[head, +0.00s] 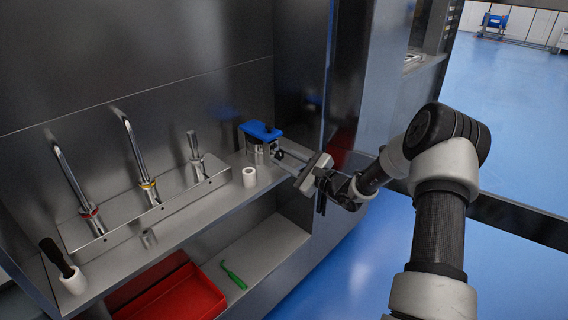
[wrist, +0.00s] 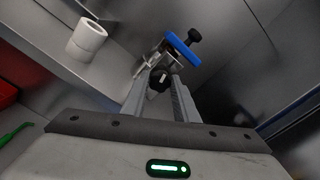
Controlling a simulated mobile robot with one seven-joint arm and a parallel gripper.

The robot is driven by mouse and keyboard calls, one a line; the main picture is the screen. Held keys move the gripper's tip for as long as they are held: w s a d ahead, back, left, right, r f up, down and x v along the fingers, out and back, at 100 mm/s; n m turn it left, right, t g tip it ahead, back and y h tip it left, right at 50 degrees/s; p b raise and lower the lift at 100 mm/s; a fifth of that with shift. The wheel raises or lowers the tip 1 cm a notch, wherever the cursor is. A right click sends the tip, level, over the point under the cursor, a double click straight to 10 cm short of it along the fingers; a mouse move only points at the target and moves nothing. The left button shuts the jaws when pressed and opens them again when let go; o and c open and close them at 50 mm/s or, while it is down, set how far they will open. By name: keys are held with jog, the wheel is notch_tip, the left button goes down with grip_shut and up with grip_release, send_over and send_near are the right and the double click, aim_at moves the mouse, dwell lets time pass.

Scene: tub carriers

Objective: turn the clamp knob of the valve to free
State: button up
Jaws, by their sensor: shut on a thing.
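The valve shows in the head view as a metal body with a blue top (head: 261,130), at the right end of the steel shelf. In the wrist view its blue part (wrist: 183,49) is tilted, with a small black knob (wrist: 194,36) on it. The clamp knob (wrist: 160,78), black with a white mark, faces the wrist camera below the blue part. My gripper (head: 279,154) reaches the valve from the right. Its two fingers (wrist: 160,90) are shut on the clamp knob, one on each side.
A white cylinder (head: 249,177) stands on the shelf just left of the valve. Farther left is a steel rack (head: 120,222) with bent pipes. A red tub (head: 175,297) and a green tool (head: 233,275) lie below. A dark upright panel (head: 345,75) stands right of the valve.

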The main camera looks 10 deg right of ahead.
jog(key=n+b, duration=0.5)
jog(key=b, duration=0.1)
jog(key=shift+f+n, duration=0.35)
jog(key=shift+n, duration=0.05)
jog(key=n, duration=0.1)
jog(key=n+b, duration=0.1)
jog(key=n, duration=0.1)
jog(key=n+b, duration=0.1)
jog(key=shift+r, duration=0.25)
jog(key=n, duration=0.5)
jog(key=shift+n, duration=0.4)
jog(key=n, duration=0.5)
jog(key=shift+n, duration=0.3)
jog(key=o, duration=1.1)
jog(key=shift+c, duration=0.2)
jog(key=shift+s+d, duration=0.1)
